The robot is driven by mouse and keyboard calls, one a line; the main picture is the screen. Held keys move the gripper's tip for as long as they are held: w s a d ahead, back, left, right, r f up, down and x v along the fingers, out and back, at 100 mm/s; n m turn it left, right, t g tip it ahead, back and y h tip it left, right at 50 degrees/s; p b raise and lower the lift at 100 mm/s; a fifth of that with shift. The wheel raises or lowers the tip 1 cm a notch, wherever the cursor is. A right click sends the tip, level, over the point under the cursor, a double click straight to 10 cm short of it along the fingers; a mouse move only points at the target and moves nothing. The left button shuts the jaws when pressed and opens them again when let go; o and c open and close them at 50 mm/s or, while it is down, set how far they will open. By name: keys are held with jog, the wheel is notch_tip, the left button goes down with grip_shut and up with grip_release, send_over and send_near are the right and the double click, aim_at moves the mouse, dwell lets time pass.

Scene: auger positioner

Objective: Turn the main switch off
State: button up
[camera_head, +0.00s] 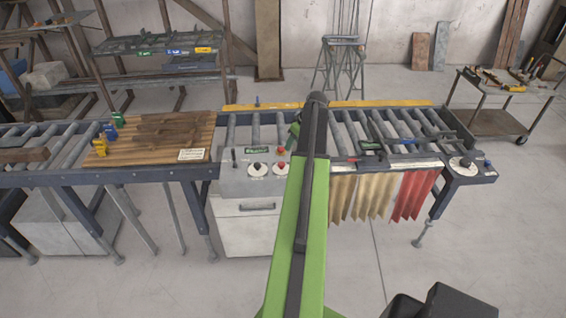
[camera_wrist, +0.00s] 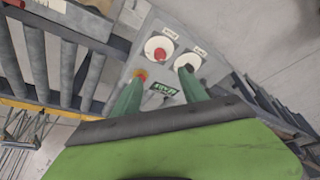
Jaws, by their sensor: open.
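The grey control panel (camera_head: 230,184) sits at the front of the roller table, left of my arm. It carries a round white dial with a black knob (camera_head: 257,167) and another with a red knob (camera_head: 280,167). I cannot read which is labelled the main switch. In the wrist view the red knob (camera_wrist: 161,54) and the black knob (camera_wrist: 188,63) lie just beyond my open gripper (camera_wrist: 160,76). One green finger tip overlaps the black knob's dial; contact cannot be told. The other is beside a red and yellow button (camera_wrist: 140,75).
A green display (camera_head: 256,149) and a small black lever (camera_head: 234,157) are also on the panel. A wooden board (camera_head: 150,138) lies to the left. Rollers (camera_head: 370,125) and hanging strip curtains (camera_head: 372,195) are to the right. The floor in front is clear.

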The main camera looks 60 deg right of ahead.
aim_at(282, 163)
jog(key=b+x, duration=1.4)
jog(key=x, duration=0.2)
jog(key=shift+f, duration=0.25)
jog(key=shift+r, duration=0.1)
grip_shut()
